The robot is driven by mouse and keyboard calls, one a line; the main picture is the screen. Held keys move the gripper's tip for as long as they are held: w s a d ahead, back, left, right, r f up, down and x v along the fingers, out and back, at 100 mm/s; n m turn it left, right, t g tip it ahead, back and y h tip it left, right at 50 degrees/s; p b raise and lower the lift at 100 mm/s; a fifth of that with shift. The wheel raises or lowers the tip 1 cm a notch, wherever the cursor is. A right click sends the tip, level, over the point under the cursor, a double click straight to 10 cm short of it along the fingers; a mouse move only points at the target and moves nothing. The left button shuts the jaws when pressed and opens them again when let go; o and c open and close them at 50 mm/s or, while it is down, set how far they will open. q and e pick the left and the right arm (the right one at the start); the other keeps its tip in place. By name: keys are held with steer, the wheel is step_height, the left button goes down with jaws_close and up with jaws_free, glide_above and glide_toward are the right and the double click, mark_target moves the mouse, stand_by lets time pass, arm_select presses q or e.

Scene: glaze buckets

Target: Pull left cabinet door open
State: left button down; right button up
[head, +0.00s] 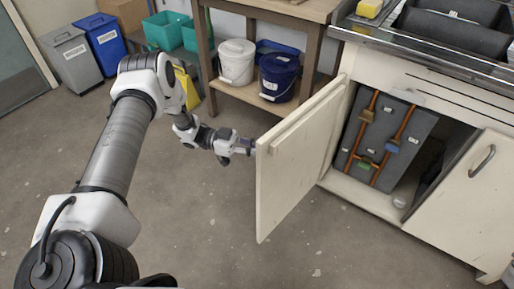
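The left cabinet door (298,165) stands swung wide out from the white cabinet, with its inner face towards me. My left gripper (248,147) comes in from the left and reaches the door's outer side near its free edge. The fingertips are partly hidden behind that edge, so I cannot tell whether they are closed on a handle. The door's outer face and any handle on it are hidden. My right gripper is not in view.
The open cabinet shows a grey panel (401,112) with orange pipes. The right door (462,205) with a metal handle is shut. Behind stands a wooden shelf with a white bucket (236,63) and a blue bucket (279,78). The floor in front is clear.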

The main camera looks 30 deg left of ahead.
arm_select(q)
steer(key=shift+s+f, duration=0.1)
steer(key=shift+f, duration=0.05)
steer(key=c, duration=1.2)
jaws_free()
steer(key=v, duration=1.2)
